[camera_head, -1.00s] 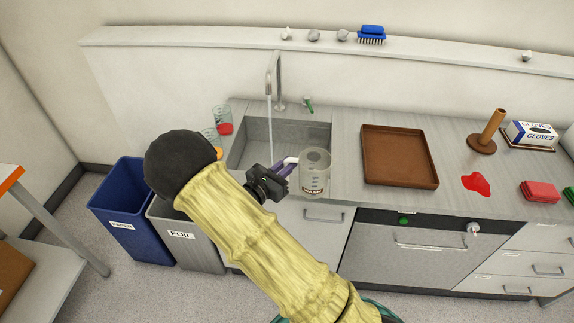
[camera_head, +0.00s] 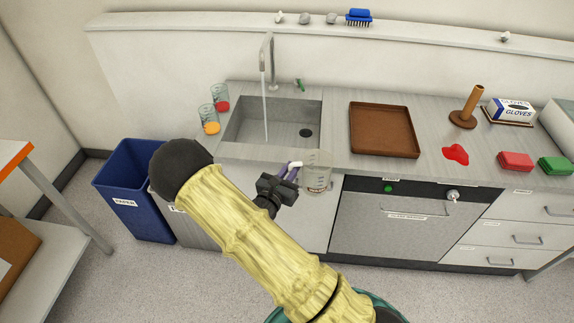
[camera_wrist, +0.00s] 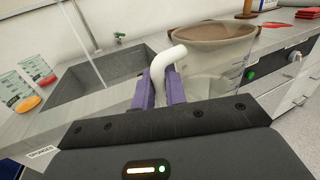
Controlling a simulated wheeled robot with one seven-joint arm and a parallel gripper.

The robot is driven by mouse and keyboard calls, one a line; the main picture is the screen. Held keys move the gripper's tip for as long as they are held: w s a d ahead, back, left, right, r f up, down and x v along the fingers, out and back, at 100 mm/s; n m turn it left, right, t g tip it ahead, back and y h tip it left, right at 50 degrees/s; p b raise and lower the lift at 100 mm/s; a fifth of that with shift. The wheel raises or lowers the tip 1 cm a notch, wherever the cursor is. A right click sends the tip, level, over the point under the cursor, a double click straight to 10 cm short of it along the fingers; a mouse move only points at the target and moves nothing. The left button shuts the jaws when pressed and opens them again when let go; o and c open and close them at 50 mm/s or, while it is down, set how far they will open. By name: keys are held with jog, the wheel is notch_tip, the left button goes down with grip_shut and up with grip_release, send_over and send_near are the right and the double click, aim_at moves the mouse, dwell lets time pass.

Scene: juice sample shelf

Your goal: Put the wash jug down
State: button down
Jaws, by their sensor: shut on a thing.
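The wash jug (camera_head: 317,178) is a clear, see-through jug with a white handle. In the head view it overlaps the counter's front edge, right of the sink; whether it touches anything below is unclear. My gripper (camera_head: 291,170) is shut on the handle, its purple fingers on either side of it. In the wrist view the jug body (camera_wrist: 222,62) is right of the fingers (camera_wrist: 160,88), roughly upright, and the handle (camera_wrist: 166,60) runs between them. The jug's base is hidden behind my gripper in the wrist view.
Water runs from the tap (camera_head: 264,70) into the sink (camera_head: 285,115). Beakers with red (camera_head: 221,97) and orange (camera_head: 210,120) stand left of it. A brown tray (camera_head: 383,130) sits to the right, then a red spill (camera_head: 456,154). Bare counter (camera_head: 338,135) lies between sink and tray.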

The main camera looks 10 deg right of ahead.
jog(key=s+d+f+n+t+y, duration=0.1)
jog(key=s+f+n+t+y, duration=0.1)
jog(key=f, duration=0.6)
jog(key=s+d+f+n+t+y, duration=0.1)
jog(key=s+f+n+y, duration=0.3)
jog(key=f+y, duration=0.4)
jog(key=shift+d+f+n+t+y, duration=0.3)
jog(key=shift+n+t+y, duration=0.2)
jog(key=shift+n+y, duration=0.3)
jog(key=shift+s, duration=0.1)
